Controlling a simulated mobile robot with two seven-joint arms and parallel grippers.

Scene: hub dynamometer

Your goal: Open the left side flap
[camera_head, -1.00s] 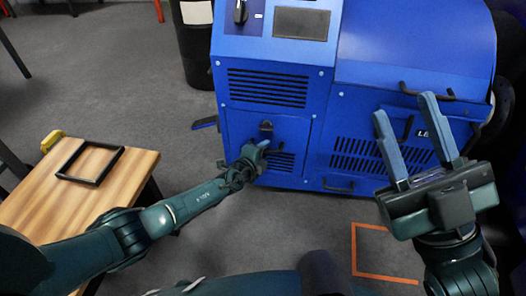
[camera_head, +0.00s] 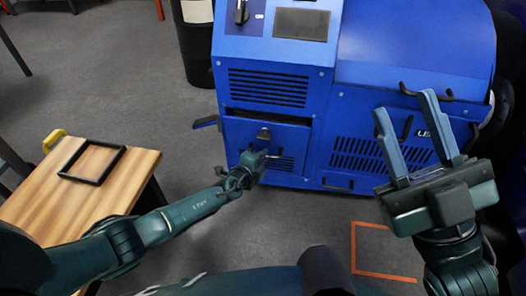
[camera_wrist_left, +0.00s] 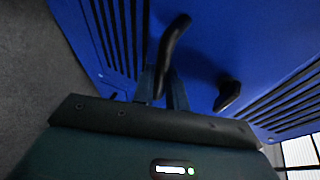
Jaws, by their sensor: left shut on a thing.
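The blue flap (camera_head: 238,138) is on the lower left of the blue machine's front, with a dark gap (camera_head: 268,116) along its top edge, so it stands slightly open. A black latch (camera_head: 263,134) sits on the flap above my left gripper (camera_head: 265,155). My left gripper is shut on a black curved handle (camera_wrist_left: 172,45), which passes between its fingers in the left wrist view. The head view mostly hides that handle behind the gripper. The latch also shows in the left wrist view (camera_wrist_left: 227,95). My right gripper (camera_head: 405,104) is open and empty, in front of the machine's right part.
A wooden table (camera_head: 125,190) with a black frame (camera_head: 91,162) stands at the left. A black bin (camera_head: 196,50) stands behind, left of the machine. Grey floor (camera_head: 130,95) is clear between table and machine. Orange lines (camera_head: 354,250) mark the floor.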

